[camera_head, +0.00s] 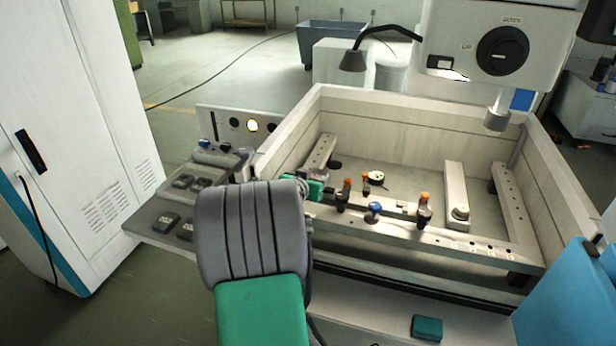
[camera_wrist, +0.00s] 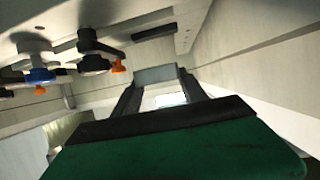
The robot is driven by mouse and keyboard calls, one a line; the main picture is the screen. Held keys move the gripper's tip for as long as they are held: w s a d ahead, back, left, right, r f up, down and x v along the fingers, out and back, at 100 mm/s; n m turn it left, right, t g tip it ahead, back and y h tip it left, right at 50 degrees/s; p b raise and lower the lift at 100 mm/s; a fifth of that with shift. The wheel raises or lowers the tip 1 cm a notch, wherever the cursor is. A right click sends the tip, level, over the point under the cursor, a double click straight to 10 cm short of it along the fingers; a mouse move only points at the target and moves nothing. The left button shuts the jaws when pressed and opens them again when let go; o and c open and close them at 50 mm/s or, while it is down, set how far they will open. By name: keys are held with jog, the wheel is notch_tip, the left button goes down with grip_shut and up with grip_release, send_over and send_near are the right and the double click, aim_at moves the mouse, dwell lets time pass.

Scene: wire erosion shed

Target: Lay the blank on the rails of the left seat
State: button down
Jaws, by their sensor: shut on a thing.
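My gripper (camera_wrist: 158,84) shows in the wrist view with its two dark fingers shut on a grey block, the blank (camera_wrist: 155,74), at their tips. In the head view my arm hides most of the gripper; a green part of it shows at the tank's near left. The front rail (camera_head: 470,243) of the tank carries clamps with an orange knob (camera_head: 425,197) and a blue knob (camera_head: 374,208). A left side rail (camera_head: 321,151) lies behind my gripper. I cannot tell whether the blank touches any rail.
The open tank (camera_head: 400,118) has raised walls around the rails. A machine head with a nozzle (camera_head: 497,114) hangs over its back right. A side shelf (camera_head: 150,222) with several dark blocks stands left of my arm. A white cabinet (camera_head: 75,130) stands farther left.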

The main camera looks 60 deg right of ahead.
aim_at(311, 206)
jog(key=shift+w+f, duration=0.25)
jog(key=shift+f, duration=0.1)
jog(key=f+b, duration=0.1)
jog(key=f, duration=0.1)
jog(key=f+b, duration=0.2)
jog(key=f, duration=0.1)
jog(key=shift+w+a+f+b, duration=0.1)
jog(key=shift+w+f+b, duration=0.1)
jog(key=shift+f+b, duration=0.5)
jog(key=shift+b, duration=0.1)
jog(key=shift+f+b, duration=0.3)
jog(key=shift+b, duration=0.2)
jog(key=c, duration=1)
grip_release()
jog(key=o, duration=0.4)
jog(key=shift+s+a+f, duration=0.1)
